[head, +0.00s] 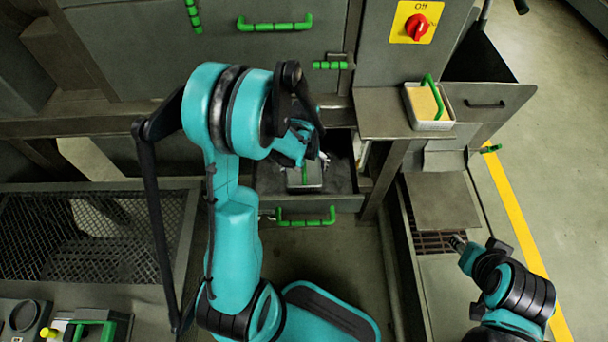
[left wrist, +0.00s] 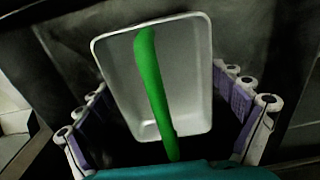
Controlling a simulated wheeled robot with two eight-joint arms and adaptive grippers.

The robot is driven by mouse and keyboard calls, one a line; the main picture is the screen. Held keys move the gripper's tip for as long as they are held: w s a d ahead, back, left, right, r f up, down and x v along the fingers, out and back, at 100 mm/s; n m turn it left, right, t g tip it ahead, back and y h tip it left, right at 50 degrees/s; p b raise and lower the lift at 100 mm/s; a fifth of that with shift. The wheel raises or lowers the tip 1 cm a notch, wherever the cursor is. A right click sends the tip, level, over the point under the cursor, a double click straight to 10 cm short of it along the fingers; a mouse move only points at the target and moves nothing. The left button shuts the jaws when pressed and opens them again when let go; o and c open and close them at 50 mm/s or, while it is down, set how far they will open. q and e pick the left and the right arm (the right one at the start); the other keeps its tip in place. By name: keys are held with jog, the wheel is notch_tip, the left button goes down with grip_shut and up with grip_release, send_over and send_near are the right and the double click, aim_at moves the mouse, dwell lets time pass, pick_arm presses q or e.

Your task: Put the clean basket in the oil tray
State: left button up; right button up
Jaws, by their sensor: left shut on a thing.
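The clean basket (head: 304,177) is a small pale box with a green handle, at the open dark drawer that appears to be the oil tray (head: 268,182). In the left wrist view the basket (left wrist: 198,70) looks white and empty, its handle running toward my gripper. My left gripper (head: 308,160) is shut on the basket, its purple-padded fingers (left wrist: 165,130) to either side of it. Whether the basket touches the drawer floor I cannot tell. My right gripper (head: 458,242) is at the lower right, away from the basket; its fingers are too small to read.
Another white basket (head: 430,122) with a yellowish filling and green handle stands on the shelf at right. The drawer's green front handle (head: 305,217) faces me. A red switch (head: 416,27) is above. A mesh-bottomed bin (head: 85,235) lies left. Clear floor lies right.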

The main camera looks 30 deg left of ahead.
pick_arm(q)
notch_tip(320, 180, down, 3)
jog(key=shift+r+b, duration=0.15)
jog(key=shift+b, duration=0.25)
jog(key=shift+r, duration=0.1)
jog(key=o, duration=0.9)
